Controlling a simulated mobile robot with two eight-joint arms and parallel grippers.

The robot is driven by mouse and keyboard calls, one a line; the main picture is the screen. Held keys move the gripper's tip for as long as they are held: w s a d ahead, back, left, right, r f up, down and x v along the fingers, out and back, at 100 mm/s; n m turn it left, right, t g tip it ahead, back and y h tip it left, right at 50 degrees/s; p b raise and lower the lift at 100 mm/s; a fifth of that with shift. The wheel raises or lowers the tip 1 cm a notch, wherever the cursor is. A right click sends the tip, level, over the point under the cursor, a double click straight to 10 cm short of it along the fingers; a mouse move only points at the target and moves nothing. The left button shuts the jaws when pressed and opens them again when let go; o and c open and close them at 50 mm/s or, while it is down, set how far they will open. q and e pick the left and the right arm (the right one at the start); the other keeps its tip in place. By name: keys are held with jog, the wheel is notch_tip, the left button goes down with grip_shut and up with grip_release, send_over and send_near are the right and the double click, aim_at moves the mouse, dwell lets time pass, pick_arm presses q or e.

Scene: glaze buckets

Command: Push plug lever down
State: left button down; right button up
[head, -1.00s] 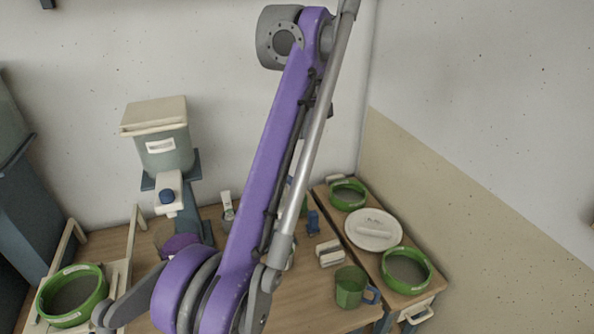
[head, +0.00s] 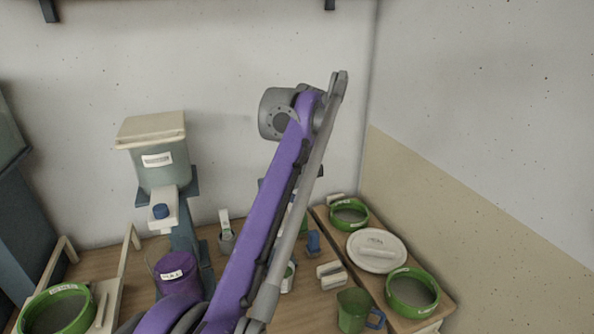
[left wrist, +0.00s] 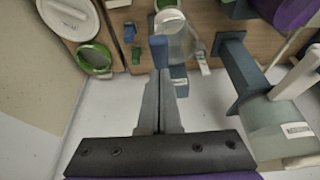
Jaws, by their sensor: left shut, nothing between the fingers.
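A pale glaze bucket (head: 170,175) with a cream lid stands on a blue-grey stand at the left of the head view. Below it is a white outlet block with a blue knob (head: 161,211). I cannot make out a separate plug lever. A purple bucket (head: 177,272) stands beneath the outlet. My left gripper (left wrist: 159,74) shows in the left wrist view, its grey fingers shut and empty. It is beside the stand (left wrist: 240,75), apart from the bucket (left wrist: 282,125). My right gripper is not visible.
Several green-rimmed sieves (head: 412,269) sit on the right side table and at the left front. A white lid (head: 376,232) lies between the right ones. A green jug (head: 352,297), a white block (head: 331,277) and a blue item (head: 313,241) stand right of my arm.

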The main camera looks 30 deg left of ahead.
aim_at(292, 211)
pick_arm(q)
jog(key=shift+s+d+f, duration=0.2)
jog(key=shift+f, duration=0.2)
jog(key=shift+s+d+f, duration=0.15)
jog(key=shift+s+f, duration=0.05)
jog(key=shift+f, duration=0.15)
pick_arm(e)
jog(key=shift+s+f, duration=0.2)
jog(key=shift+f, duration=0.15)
pick_arm(q)
jog(key=shift+w, duration=0.1)
notch_tip(292, 211, down, 7)
jog(key=s+d+t+y+b, duration=0.2)
jog(key=y+b, duration=0.1)
jog(key=b, duration=0.1)
jog(key=shift+d+r+t, duration=0.15)
jog(key=shift+r+t, duration=0.05)
jog(key=shift+t, duration=0.1)
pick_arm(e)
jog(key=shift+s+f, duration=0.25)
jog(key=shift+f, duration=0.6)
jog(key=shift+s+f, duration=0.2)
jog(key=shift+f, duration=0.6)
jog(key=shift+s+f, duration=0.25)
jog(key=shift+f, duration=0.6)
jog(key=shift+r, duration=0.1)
